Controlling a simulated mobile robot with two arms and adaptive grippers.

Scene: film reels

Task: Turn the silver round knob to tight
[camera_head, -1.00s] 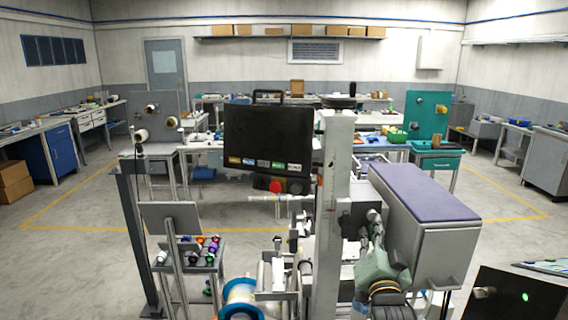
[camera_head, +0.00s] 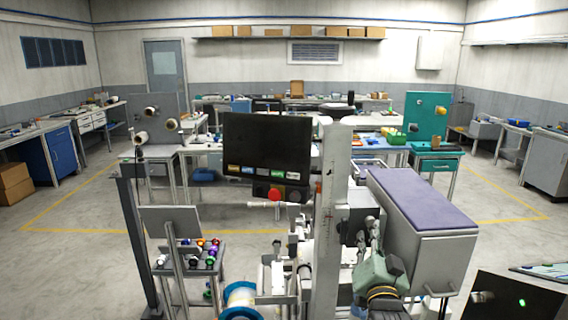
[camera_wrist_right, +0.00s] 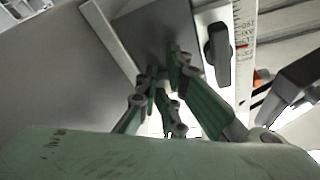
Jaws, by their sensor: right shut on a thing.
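My right gripper (camera_head: 371,228) reaches up to the dark grey box on the machine's upright column in the head view. In the right wrist view its green-grey fingers (camera_wrist_right: 165,82) come together against the face of the dark grey box (camera_wrist_right: 150,35). They are shut on a small part at that face, where the silver round knob sits. The fingertips cover most of the knob, so its turn position cannot be read. My left gripper is in neither current view.
A black wing handle (camera_wrist_right: 219,55) and a white scale (camera_wrist_right: 244,45) are close right of the fingers. A purple-topped grey box (camera_head: 425,215) stands right of the column (camera_head: 330,210). A black panel with a red button (camera_head: 266,145) is left. A blue-rimmed reel (camera_head: 240,298) is low in front.

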